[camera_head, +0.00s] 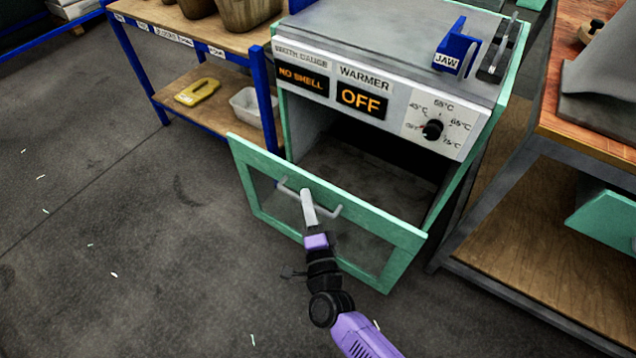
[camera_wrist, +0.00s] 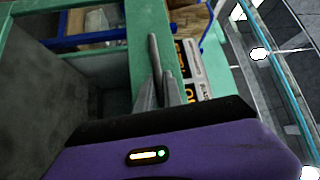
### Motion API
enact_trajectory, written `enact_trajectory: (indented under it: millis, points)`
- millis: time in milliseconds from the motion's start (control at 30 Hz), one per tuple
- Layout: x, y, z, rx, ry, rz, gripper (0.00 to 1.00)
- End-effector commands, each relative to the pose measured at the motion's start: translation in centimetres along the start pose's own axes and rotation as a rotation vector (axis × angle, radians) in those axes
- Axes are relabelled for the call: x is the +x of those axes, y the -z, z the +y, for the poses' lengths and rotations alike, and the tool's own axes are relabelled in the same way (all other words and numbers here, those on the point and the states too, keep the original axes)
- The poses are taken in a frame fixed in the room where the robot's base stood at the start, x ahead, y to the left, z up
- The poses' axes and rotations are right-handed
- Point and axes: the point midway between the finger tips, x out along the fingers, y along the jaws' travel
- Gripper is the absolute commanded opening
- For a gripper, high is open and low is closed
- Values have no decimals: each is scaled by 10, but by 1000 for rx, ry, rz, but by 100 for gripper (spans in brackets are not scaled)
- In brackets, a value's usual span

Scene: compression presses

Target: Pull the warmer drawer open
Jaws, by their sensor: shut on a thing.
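The warmer is a grey cabinet whose white panel (camera_head: 366,98) reads WARMER and OFF. Its green-framed front (camera_head: 270,163) with a see-through pane stands out from the body, tilted, and the dark inside (camera_head: 365,170) shows behind it. A grey bar handle (camera_head: 335,211) sits on the front's upper part. My gripper (camera_head: 307,194) is at the handle, shut on it; the fingers hide part of the bar. In the wrist view, the gripper fingers (camera_wrist: 165,88) are near the grey bar, with the green frame (camera_wrist: 148,28) beside them.
A blue-legged shelf (camera_head: 264,95) with a white bin (camera_head: 250,104) stands close on the left. A wooden-topped bench (camera_head: 590,110) stands on the right. A blue JAW block (camera_head: 457,48) is on top of the warmer. The floor at left front is mostly clear.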

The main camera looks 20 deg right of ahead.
Motion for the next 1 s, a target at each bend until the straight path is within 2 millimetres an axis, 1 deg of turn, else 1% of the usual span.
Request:
enact_trajectory:
  millis: [33, 200, 400, 600, 967, 1000]
  points:
    - [-10, -9, -5, -2, -5, -4, 0]
    - [-38, -37, -11, -2, -4, -4, 0]
    - [-59, -58, -15, -1, -4, 0, 0]
    - [-68, -66, -17, -2, -3, 2, 0]
    - [-69, -67, -17, -1, -4, 2, 0]
    - [-69, -67, -17, -1, -4, 2, 17]
